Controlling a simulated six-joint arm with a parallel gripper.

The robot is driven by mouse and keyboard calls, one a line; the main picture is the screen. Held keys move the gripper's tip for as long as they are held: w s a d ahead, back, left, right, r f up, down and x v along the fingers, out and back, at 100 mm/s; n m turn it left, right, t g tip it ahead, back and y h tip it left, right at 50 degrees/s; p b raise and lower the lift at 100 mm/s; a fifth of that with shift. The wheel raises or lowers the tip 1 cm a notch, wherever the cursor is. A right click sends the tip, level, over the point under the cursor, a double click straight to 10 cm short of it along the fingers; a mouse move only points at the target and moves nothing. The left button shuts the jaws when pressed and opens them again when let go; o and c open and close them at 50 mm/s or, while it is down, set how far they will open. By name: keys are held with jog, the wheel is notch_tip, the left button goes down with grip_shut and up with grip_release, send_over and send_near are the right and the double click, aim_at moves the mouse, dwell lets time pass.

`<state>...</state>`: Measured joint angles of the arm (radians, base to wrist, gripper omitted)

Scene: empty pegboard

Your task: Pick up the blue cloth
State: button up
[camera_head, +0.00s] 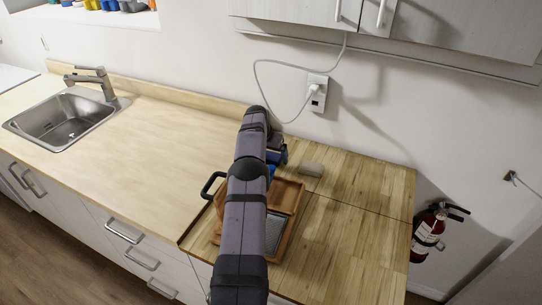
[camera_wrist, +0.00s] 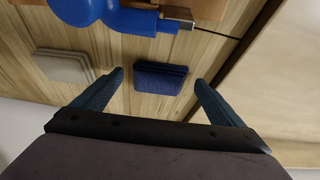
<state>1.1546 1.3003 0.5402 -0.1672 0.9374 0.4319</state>
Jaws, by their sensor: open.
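The blue cloth (camera_wrist: 160,78) is a small folded dark-blue stack lying on the wooden surface in the wrist view. My gripper (camera_wrist: 159,80) is open, with one finger to each side of the cloth in the picture. Gaps show between the fingers and the cloth, and I see no contact. The height of the fingertips above the surface is hard to tell. In the head view my arm hides most of this area, and I cannot clearly separate the cloth from the gripper (camera_head: 277,152) there.
A folded beige cloth (camera_wrist: 65,67) lies to the left in the wrist view. A bright-blue rounded object (camera_wrist: 100,14) lies at the top. A brown wooden tray (camera_head: 290,190) sits under my arm. The wall stands behind the board, and the counter left of it is clear.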

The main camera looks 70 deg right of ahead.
jog(key=shift+d+f, duration=0.15)
jog(key=shift+f, duration=0.2)
jog(key=c, duration=1.1)
jog(key=shift+c, duration=0.2)
jog(key=shift+r, duration=0.4)
notch_tip(320, 180, up, 9)
jog(key=p, duration=0.1)
